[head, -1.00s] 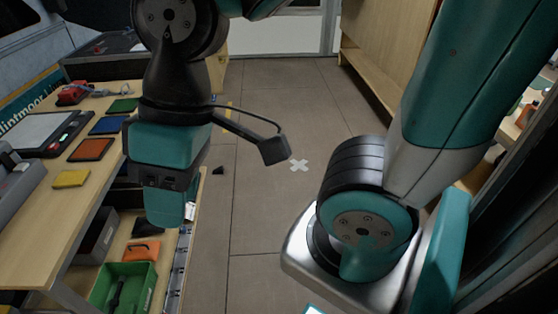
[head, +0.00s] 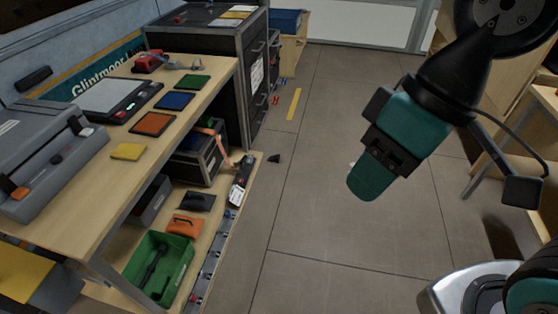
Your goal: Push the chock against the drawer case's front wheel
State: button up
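A small dark wedge, apparently the chock (head: 274,158), lies on the floor just right of the wooden bench's lower shelf. The drawer case (head: 222,75) is a black, metal-edged cabinet with drawers on its right side, standing behind the bench. I cannot make out its front wheel; the area under its near corner is dark and partly hidden by the shelf. My gripper (head: 368,182) hangs above the floor to the right of the wedge in the picture, apart from it. Its teal housing faces me, and I cannot see whether its fingers are open.
The bench (head: 95,205) carries coloured pads and a grey machine (head: 45,160). A green crate (head: 160,270) and a long strip tool (head: 240,180) lie on its lower shelf. A yellow floor strip (head: 294,104) lies beyond the wedge. The central floor is clear.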

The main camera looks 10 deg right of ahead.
aim_at(277, 158)
jog(key=z, duration=0.25)
jog(key=i, duration=0.95)
jog(key=z, duration=0.3)
jog(key=i, duration=2)
jog(key=u, duration=0.5)
